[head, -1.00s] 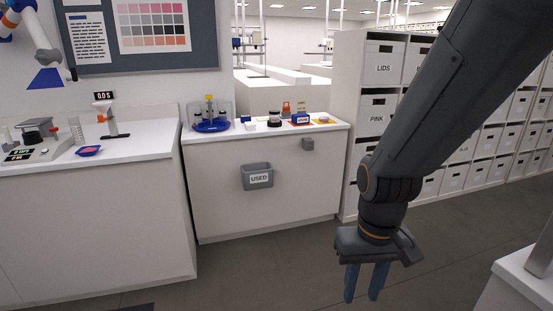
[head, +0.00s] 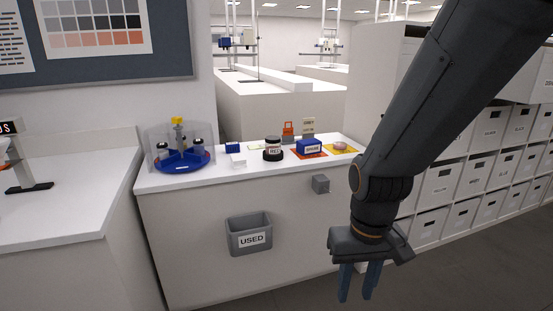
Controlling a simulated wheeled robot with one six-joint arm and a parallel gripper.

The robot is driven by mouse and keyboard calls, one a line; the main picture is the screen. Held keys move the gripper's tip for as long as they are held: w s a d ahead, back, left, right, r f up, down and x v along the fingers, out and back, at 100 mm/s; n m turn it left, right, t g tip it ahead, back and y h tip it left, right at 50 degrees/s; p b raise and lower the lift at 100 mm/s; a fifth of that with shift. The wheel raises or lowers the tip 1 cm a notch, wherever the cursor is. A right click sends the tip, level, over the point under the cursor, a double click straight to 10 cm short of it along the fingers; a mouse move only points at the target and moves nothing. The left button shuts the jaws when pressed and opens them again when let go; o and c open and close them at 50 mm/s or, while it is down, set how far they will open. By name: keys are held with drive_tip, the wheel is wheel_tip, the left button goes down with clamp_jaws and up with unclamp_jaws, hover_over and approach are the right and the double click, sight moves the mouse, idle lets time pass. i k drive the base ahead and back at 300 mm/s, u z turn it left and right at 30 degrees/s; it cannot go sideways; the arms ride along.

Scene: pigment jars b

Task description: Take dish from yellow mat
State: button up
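The yellow mat (head: 353,149) lies at the right end of the white counter. A small round dish with pinkish contents (head: 340,146) sits on it. My gripper (head: 356,283) hangs in front of the counter, low and to the right, well below and apart from the dish. Its two blue fingers point down with a narrow gap between them, and nothing shows between them.

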sight(340, 146)
drive_tip(key=i, duration=1.25)
drive_tip(key=z, duration=1.25)
drive_tip(key=i, duration=1.05)
drive_tip(key=u, duration=0.95)
drive_tip(key=i, duration=0.25)
drive_tip(key=u, duration=0.15)
